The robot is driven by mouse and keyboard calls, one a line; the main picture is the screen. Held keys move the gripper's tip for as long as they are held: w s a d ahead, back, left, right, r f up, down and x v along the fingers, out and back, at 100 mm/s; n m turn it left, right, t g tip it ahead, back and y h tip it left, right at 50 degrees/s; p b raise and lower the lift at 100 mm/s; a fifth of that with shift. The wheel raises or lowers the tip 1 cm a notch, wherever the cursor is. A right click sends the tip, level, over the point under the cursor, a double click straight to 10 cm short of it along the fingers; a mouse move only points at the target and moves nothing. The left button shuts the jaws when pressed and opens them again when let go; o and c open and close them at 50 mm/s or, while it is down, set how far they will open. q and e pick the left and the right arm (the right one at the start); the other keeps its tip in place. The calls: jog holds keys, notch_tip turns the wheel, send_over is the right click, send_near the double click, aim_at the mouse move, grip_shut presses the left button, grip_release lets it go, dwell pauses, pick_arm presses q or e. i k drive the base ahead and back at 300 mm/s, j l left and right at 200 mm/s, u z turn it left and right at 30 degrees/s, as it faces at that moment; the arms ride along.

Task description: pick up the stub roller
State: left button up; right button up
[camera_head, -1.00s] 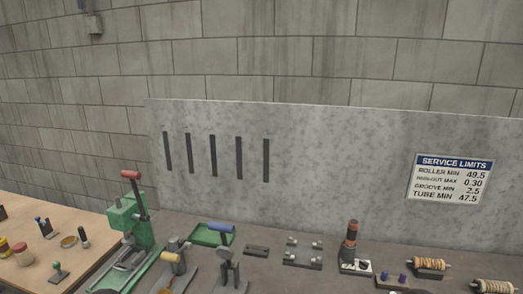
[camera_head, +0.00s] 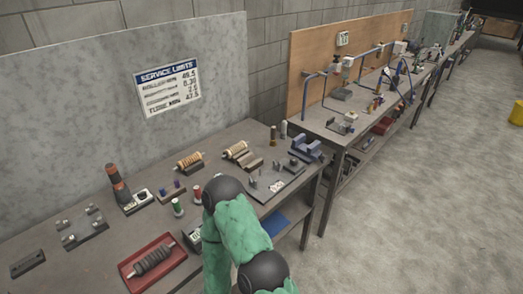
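A dark grey ribbed roller (camera_head: 153,261) with thin shaft ends lies in a red tray (camera_head: 172,270) at the front of the near bench. Two copper-and-tan ribbed rollers rest on dark cradles further back, a left one (camera_head: 188,160) and a right one (camera_head: 235,150). I cannot tell from the picture which of these is the stub roller. A green arm of mine with black joints rises at the bottom centre and covers part of the bench. Neither gripper shows in this view.
On the near bench stand a dark-and-orange cylinder (camera_head: 117,184), a fixture plate (camera_head: 82,228), small coloured spools (camera_head: 178,207) and a blue block (camera_head: 305,148). A limits sign (camera_head: 168,88) hangs behind. A second cluttered bench (camera_head: 350,120) stands right; open floor lies beyond.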

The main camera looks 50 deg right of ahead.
aim_at(229, 153)
jog(key=z, duration=1.45)
